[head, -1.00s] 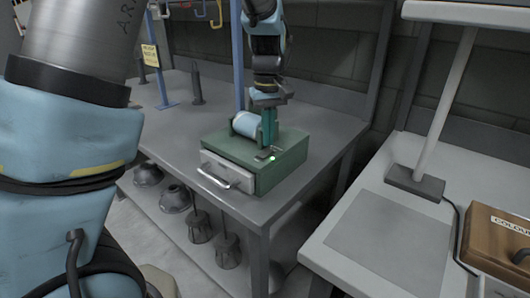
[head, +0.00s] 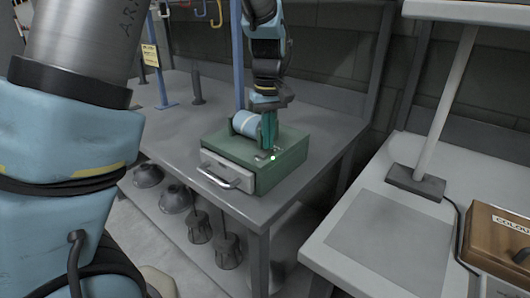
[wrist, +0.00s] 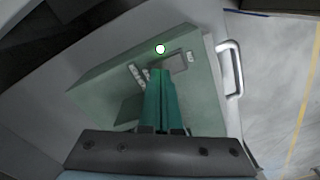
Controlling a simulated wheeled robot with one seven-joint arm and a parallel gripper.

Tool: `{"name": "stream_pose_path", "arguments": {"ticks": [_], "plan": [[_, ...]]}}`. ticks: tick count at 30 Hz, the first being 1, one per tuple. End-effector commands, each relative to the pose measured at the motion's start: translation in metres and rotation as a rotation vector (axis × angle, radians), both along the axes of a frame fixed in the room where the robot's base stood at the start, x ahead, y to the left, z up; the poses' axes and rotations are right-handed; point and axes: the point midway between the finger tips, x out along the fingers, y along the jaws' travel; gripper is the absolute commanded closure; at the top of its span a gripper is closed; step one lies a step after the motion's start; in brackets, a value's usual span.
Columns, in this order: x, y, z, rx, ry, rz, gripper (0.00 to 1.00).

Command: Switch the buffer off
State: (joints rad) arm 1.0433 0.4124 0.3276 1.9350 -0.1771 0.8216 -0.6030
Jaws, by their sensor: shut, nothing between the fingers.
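The buffer is a green box (head: 289,164) on the grey bench, with a pale blue roller (head: 245,124) on top and a light drawer front with a handle (head: 228,178). Its small lamp (head: 273,158) glows, green-tinged in the head view and white in the wrist view (wrist: 160,49). A grey switch plate (wrist: 175,61) lies beside the lamp on the box top. My gripper (head: 268,149) points down with its green fingers together and empty, the tips at the near edge of the switch plate. The fingers (wrist: 160,72) hide part of it; whether they touch it I cannot tell.
The grey bench (head: 325,126) is bare to the right of the box. Blue and dark posts (head: 161,85) stand behind it at left. A second bench at right holds a lamp stand (head: 416,184) and a brown box (head: 500,240). Metal hoods (head: 175,195) sit below.

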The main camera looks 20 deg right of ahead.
Motion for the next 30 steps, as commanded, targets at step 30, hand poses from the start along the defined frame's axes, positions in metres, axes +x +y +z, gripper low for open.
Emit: {"name": "stream_pose_path", "arguments": {"ticks": [30], "plan": [[0.0, 0.0, 0.012, 0.001, 0.0, 0.001, 1.0]]}}
